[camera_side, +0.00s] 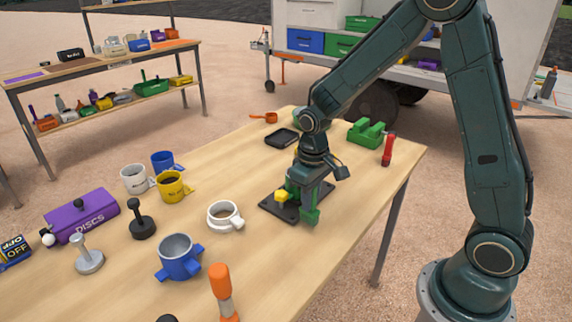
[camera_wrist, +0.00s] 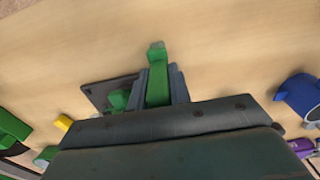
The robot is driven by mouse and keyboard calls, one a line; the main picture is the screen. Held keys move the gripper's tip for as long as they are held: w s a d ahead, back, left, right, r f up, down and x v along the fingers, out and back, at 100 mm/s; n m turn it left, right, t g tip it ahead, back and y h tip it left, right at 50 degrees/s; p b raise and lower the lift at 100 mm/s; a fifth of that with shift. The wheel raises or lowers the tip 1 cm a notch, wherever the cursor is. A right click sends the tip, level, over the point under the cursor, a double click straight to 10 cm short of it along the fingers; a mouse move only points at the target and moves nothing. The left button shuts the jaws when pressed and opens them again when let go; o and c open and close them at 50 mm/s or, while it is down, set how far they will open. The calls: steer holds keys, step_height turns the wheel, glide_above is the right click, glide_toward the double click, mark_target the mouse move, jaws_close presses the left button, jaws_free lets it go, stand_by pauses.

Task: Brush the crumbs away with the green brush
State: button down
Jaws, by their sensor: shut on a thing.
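My gripper (camera_side: 306,199) is over the dark flat plate (camera_side: 271,207) on the table and is shut on the green brush (camera_side: 311,216). The brush's lower end hangs at the plate's right edge; I cannot tell whether it touches the table. In the wrist view the green brush (camera_wrist: 157,80) lies between my gripper's fingers (camera_wrist: 160,88). A green block-like part with a yellow knob (camera_side: 282,196) is on the plate, partly hidden by my gripper. In the wrist view the dark plate (camera_wrist: 97,95) shows left of the brush. I can make out no crumbs.
A white cup (camera_side: 225,216), yellow mug (camera_side: 173,187) and blue two-handled cup (camera_side: 179,258) stand left of the plate. A green device (camera_side: 366,133) and red-handled tool (camera_side: 388,151) are behind right. A black tray (camera_side: 282,138) lies at the back. Bare table is in front of the plate.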

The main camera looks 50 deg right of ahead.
steer(key=shift+r, duration=2.65)
